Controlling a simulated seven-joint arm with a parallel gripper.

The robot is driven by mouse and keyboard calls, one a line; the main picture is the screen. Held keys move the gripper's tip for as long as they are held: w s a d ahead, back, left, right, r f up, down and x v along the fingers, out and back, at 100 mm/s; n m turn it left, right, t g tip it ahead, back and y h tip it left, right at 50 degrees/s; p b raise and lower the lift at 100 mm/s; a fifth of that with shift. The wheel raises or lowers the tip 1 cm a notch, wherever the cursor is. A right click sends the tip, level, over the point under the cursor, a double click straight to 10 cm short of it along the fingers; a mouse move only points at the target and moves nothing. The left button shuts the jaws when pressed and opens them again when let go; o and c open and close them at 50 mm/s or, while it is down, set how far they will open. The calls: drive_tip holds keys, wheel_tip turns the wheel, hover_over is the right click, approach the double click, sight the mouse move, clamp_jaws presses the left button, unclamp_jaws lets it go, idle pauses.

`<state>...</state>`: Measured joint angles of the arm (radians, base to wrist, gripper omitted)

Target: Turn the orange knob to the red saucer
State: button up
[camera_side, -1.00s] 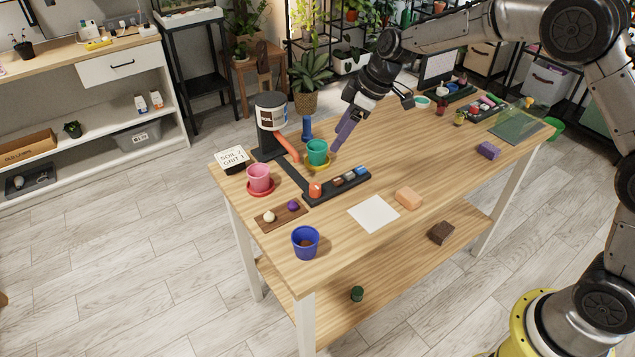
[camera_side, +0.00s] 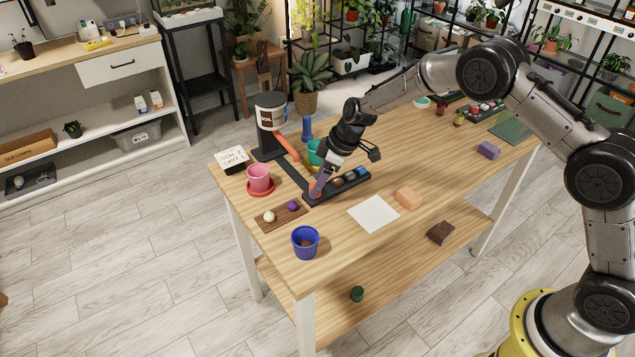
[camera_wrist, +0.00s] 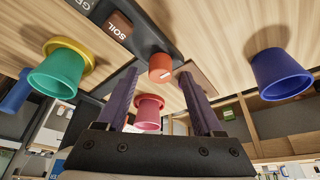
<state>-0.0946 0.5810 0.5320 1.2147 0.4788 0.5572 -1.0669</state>
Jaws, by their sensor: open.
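The orange knob (camera_wrist: 160,66) sits on the dark control strip (camera_side: 349,185) and has a pale mark on its face. In the side view, most of it is hidden by my fingers. My gripper (camera_wrist: 160,78) is open; in the wrist view its two purple fingers stand on either side of the knob, and contact cannot be told. The red saucer (camera_side: 262,190) is under a pink pot (camera_side: 258,174), left of the knob; its rim (camera_wrist: 150,98) also shows in the wrist view. An orange spout (camera_side: 286,147) slopes down from the soil dispenser (camera_side: 270,115).
A green pot (camera_wrist: 57,73) on a yellow saucer (camera_wrist: 77,43) stands behind the strip. The table's right-front area is mostly clear.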

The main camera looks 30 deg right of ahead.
drive_tip(key=shift+w+a+f, duration=0.15)
drive_tip(key=shift+f, duration=0.3)
clamp_jaws()
drive_tip(key=shift+m, duration=0.3)
drive_tip(key=m, duration=0.2)
drive_tip(key=m+t+h, duration=0.1)
drive_tip(key=m, duration=0.1)
drive_tip(key=shift+a+h, duration=0.15)
drive_tip(key=shift+h, duration=0.15)
drive_tip(key=shift+m+h, duration=0.9)
drive_tip(key=shift+m, duration=1.6)
